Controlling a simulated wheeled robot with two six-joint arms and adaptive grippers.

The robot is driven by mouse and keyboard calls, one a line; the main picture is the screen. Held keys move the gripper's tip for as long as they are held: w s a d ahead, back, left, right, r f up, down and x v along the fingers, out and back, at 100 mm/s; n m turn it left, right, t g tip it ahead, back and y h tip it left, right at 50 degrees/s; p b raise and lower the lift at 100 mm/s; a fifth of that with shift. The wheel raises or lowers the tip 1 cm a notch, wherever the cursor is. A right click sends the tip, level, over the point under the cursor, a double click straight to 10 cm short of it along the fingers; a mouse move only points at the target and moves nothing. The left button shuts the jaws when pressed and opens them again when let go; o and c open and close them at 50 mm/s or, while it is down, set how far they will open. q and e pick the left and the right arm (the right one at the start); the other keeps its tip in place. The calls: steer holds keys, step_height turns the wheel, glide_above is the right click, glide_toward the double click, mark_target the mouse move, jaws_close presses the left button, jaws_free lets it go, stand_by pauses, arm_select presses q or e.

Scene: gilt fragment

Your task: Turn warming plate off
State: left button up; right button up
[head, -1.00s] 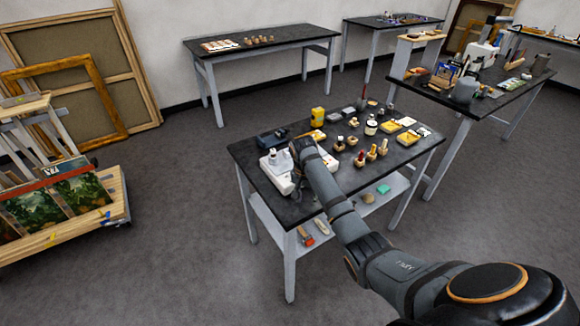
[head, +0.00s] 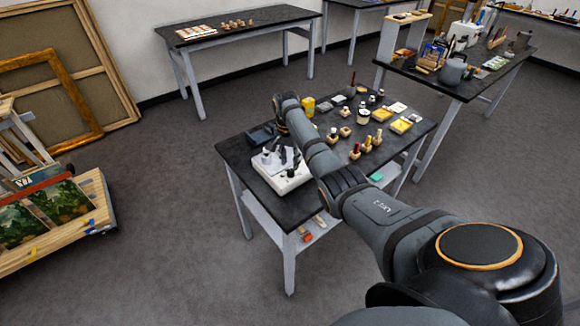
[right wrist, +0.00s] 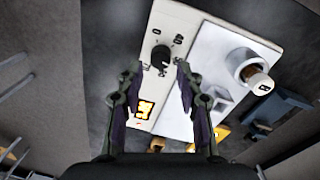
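The warming plate (head: 290,184) is a white box near the left end of the dark-topped near table. In the right wrist view the warming plate (right wrist: 188,22) shows a black round knob (right wrist: 160,54) on its panel and a glowing orange display (right wrist: 145,108). A pale top plate (right wrist: 212,60) carries a small container (right wrist: 255,75). My right gripper (right wrist: 160,67) is open and empty, its fingertips on either side of the knob in that view; contact cannot be told. In the head view my right arm comes down over the plate. My left gripper is not in view.
A dark box (head: 261,135) sits behind the plate. Several small bottles, wooden holders and yellow trays (head: 401,125) fill the table's right part. Other tables (head: 250,30) stand behind. The near table's front left corner is bare.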

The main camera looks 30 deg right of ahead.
mark_target(290, 171)
step_height(290, 171, down, 4)
steer(key=shift+f, duration=0.1)
steer(key=shift+c, duration=0.2)
jaws_close()
arm_select(q)
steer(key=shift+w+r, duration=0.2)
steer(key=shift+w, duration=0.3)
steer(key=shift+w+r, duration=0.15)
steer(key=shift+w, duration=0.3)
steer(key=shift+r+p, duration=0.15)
steer(key=shift+p, duration=0.15)
